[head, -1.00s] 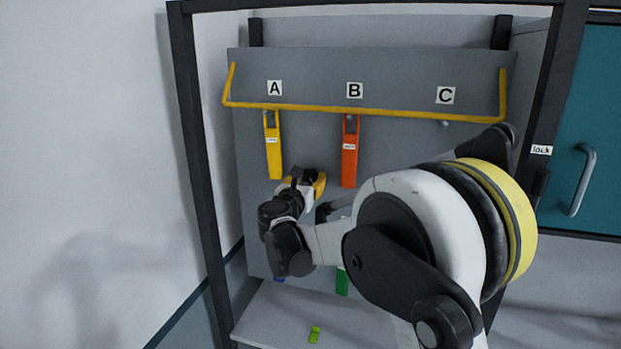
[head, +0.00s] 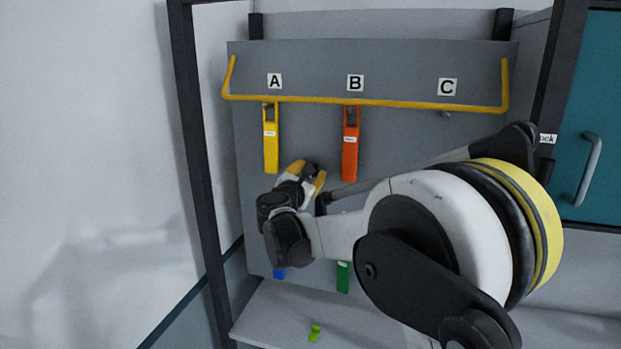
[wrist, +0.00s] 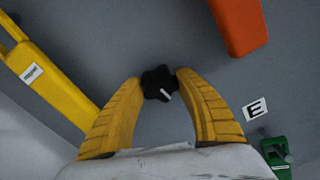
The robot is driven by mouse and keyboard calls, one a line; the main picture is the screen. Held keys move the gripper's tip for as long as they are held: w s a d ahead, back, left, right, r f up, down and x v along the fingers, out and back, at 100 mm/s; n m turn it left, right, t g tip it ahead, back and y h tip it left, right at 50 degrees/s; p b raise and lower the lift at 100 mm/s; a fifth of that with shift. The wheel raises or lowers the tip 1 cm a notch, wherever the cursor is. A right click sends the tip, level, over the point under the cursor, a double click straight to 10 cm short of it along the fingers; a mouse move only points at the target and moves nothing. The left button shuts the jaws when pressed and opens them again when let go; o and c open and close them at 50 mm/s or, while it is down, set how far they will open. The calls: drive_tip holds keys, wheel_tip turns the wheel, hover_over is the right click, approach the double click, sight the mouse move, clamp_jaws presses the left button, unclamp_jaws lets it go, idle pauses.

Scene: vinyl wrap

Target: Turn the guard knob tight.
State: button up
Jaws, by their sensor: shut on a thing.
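The guard knob (wrist: 159,83) is a small black lobed knob with a white mark, on the grey panel in the wrist view. My gripper (wrist: 158,82) has its two yellow fingers on either side of the knob, with the tips closed on it. In the head view my gripper (head: 307,172) is at the panel, below and between the yellow and orange tools. The knob is mostly hidden there by the fingers. The yellow guard bar (head: 365,102) runs across the panel under labels A, B and C.
A yellow tool (head: 271,145) hangs under A and an orange tool (head: 350,155) under B, both close to my gripper. Green (head: 343,277) and blue (head: 279,273) tools show lower down. A small lime-green object (head: 315,333) lies on the shelf. A teal cabinet door (head: 590,110) stands right.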

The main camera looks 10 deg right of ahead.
drive_tip(key=m+b, duration=0.2)
drive_tip(key=m, duration=0.2)
drive_tip(key=shift+m, duration=0.3)
drive_tip(key=m+b, duration=0.1)
drive_tip(key=m, duration=0.4)
drive_tip(key=shift+b, duration=0.4)
drive_tip(key=m+b, duration=0.1)
drive_tip(key=m, duration=0.4)
drive_tip(key=shift+r, duration=0.15)
drive_tip(key=m, duration=0.4)
drive_tip(key=shift+m+b, duration=0.3)
drive_tip(key=shift+b, duration=0.1)
drive_tip(key=shift+r, duration=0.1)
drive_tip(key=o, duration=1.2)
drive_tip(key=shift+w, duration=0.1)
drive_tip(key=shift+a, duration=0.1)
